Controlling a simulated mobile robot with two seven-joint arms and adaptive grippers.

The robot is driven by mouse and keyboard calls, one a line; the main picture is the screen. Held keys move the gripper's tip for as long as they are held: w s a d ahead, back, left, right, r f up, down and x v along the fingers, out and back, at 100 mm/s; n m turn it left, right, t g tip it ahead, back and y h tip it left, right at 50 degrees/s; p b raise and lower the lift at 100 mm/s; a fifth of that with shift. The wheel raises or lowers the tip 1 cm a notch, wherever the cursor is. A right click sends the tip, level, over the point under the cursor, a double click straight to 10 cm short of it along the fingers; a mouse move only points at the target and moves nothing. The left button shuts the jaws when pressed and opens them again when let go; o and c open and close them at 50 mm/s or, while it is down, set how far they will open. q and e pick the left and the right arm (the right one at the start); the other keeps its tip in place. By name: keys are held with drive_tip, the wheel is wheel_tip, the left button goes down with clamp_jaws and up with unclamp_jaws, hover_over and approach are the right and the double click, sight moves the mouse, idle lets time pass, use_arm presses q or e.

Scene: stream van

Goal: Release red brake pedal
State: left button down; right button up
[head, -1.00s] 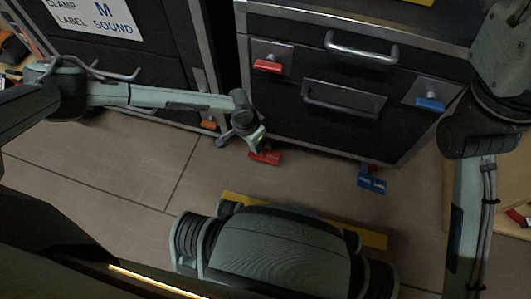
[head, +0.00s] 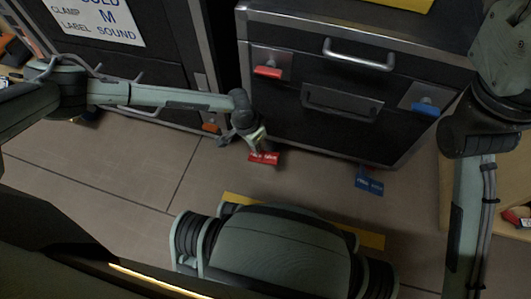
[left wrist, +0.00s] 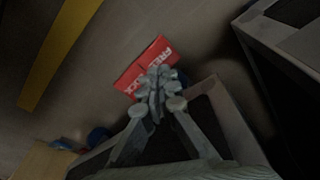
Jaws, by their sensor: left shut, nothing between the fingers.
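The red brake pedal (head: 264,158) is a flat red plate with white lettering, low at the front left foot of the dark drawer case. It also shows in the left wrist view (left wrist: 140,62), partly covered by my fingers. My left gripper (head: 257,146) is shut and empty, right above and against the pedal in the picture; I cannot tell for sure whether it touches. In the left wrist view my shut fingertips (left wrist: 157,84) overlap the pedal's lower edge. My right arm is at the right, its gripper out of view.
A blue pedal (head: 369,182) is low at the case's right foot. The dark case (head: 300,130) has metal handles, a red lever (head: 268,72) and a blue lever (head: 426,108). An orange pedal (head: 210,127) is at the left case.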

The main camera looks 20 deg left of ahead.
sight(256, 156)
use_arm(q)
wheel_tip(256, 156, up, 4)
drive_tip(key=p, duration=0.2)
drive_tip(key=shift+r+p, duration=0.25)
drive_tip(key=shift+p, duration=0.15)
idle(0.4)
